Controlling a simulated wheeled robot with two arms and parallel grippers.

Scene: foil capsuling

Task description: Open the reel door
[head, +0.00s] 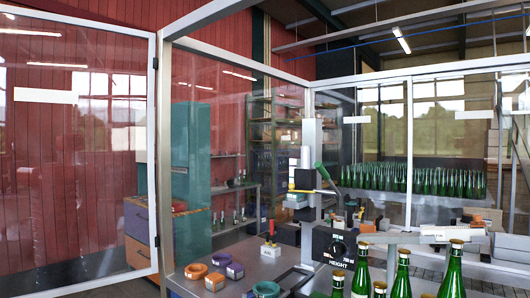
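A tall clear door-like panel (80,170) in a pale metal frame stands at the left, with a blank white label on it. A small dark fitting (155,62) sits on its right edge, near a grey corner post (165,160). A narrow gap shows between the panel's frame and the post. I cannot tell for sure whether this panel is the reel door, or whether it is latched. Other clear panels (385,130) with white labels enclose the machine at the back right. Neither of my grippers is in view.
Inside the enclosure, orange (196,271), purple (217,281) and teal (265,288) rings lie on a metal worktop. Green bottles (400,277) stand in front right.

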